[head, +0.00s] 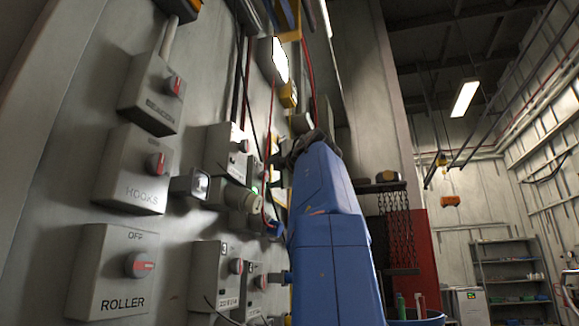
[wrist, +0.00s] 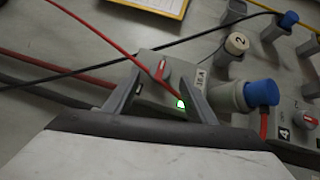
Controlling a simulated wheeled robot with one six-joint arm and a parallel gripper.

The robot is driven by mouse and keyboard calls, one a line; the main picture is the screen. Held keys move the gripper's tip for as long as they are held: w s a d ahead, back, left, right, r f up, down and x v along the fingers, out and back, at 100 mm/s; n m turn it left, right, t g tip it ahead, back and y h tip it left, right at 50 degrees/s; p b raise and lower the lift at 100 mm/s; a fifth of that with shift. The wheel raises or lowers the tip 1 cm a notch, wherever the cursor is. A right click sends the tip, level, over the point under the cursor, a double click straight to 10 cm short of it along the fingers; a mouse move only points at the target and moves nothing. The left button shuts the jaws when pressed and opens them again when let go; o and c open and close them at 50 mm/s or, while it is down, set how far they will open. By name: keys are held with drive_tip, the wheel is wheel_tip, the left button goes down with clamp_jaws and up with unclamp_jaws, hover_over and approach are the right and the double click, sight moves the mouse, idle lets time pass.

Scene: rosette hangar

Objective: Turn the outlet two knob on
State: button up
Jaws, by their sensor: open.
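The fingers appear apart from the knob; I cannot tell how far. A lit green lamp (wrist: 181,103) and a partly readable label (wrist: 201,79) are on this box. A round cap marked "2" (wrist: 237,43) sits to its upper right. I cannot tell for certain which box is outlet two. In the head view my blue arm hides the gripper and much of this area.
A red cable (wrist: 100,38) and a black cable (wrist: 90,68) cross in front of the wall. Blue-capped plugs (wrist: 262,93) stick out at right, near a box marked "4" (wrist: 284,134). In the head view, boxes labelled HOOKS (head: 135,185) and ROLLER (head: 115,275) hang at left.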

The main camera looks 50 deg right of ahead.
drive_tip(key=v, duration=1.4)
drive_tip(key=shift+s+f, duration=0.1)
drive_tip(key=shift+s, duration=0.05)
idle(0.6)
